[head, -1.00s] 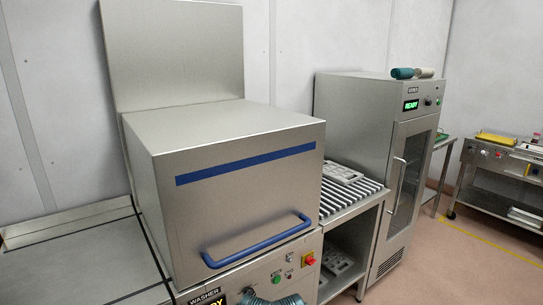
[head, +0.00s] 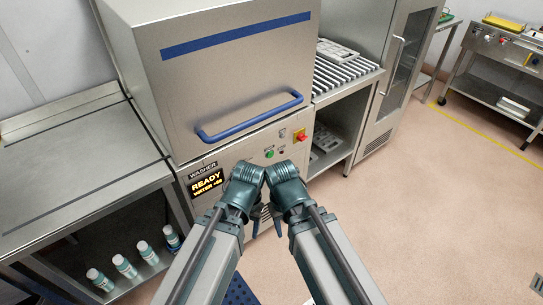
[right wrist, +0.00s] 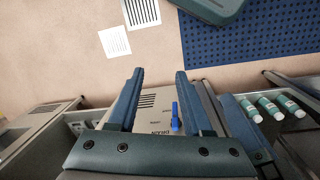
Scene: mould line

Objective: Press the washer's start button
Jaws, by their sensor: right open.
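The washer (head: 228,80) is a steel hooded machine with a blue handle, its hood down. Its front panel carries a lit display (head: 207,182) reading READY, a green button (head: 269,154) and a red knob on a yellow plate (head: 300,135). The green button shows just above my wrists, untouched. My right gripper (head: 279,226) points down in front of the washer, below the panel. In the right wrist view its two fingers (right wrist: 159,75) are apart with nothing between them. My left gripper (head: 256,222) hangs beside it, its fingers mostly hidden.
A steel table (head: 75,160) stands at left, with several teal-and-white bottles (head: 125,266) on its lower shelf. A roller table (head: 340,78) adjoins the washer at right. The right wrist view shows a blue drain lever (right wrist: 175,117) and a blue perforated sheet (right wrist: 250,35).

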